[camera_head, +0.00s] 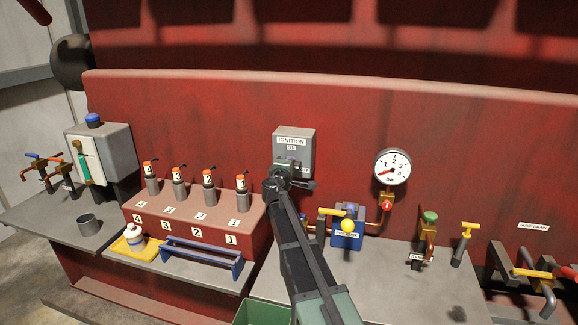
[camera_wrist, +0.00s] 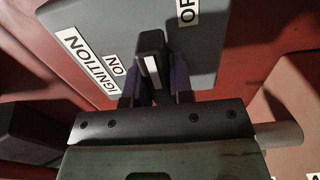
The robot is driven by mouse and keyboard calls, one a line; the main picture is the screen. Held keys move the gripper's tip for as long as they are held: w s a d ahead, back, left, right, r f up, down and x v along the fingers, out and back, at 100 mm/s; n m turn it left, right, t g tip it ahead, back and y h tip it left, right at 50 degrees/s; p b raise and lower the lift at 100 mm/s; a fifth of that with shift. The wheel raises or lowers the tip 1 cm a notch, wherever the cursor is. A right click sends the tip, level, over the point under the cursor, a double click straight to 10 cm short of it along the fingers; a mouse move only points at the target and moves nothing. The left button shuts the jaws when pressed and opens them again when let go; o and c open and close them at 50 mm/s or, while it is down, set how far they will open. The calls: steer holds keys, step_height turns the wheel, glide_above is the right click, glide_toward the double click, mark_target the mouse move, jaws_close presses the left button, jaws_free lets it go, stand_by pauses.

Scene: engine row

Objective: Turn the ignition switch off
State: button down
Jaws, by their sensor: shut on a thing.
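The grey ignition switch box (camera_head: 294,140) is on the red wall in the head view. It carries the labels IGNITION, ON and, partly hidden, OFF. The box fills the upper middle of the wrist view (camera_wrist: 95,22). Its black knob (camera_wrist: 150,44) has a white line. My gripper (camera_wrist: 154,78) is shut on this knob, one purple finger on each side. In the wrist view ON is left of the knob and OFF is at the upper right. I cannot tell exactly which label the line points at. In the head view my gripper (camera_head: 287,172) hides the knob.
Several numbered cylinders stand on a red block (camera_head: 190,225) to the left, with a blue rack (camera_head: 202,256) before it. A pressure gauge (camera_head: 392,166), a blue valve (camera_head: 348,226) and a green-topped valve (camera_head: 429,218) are to the right. The grey shelf front is mostly clear.

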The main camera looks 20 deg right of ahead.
steer(key=c, duration=1)
jaws_free()
steer(key=v, duration=1.1)
steer(key=s+f+m+g+y, duration=0.3)
steer(key=s+f+m+g, duration=0.7)
steer(key=s, duration=0.4)
steer(key=s+a+f+g+y, duration=0.2)
steer(key=s+a+f+y, duration=0.1)
steer(key=s+a, duration=0.4)
steer(key=s+a+f+g+y, duration=0.1)
steer(key=s+a+f+y, duration=0.3)
steer(key=s+a, duration=0.3)
steer(key=a+y, duration=0.1)
steer(key=a, duration=0.1)
steer(key=shift+a+g+y, duration=0.3)
steer(key=shift+a+g, duration=0.05)
steer(key=shift+g, duration=0.05)
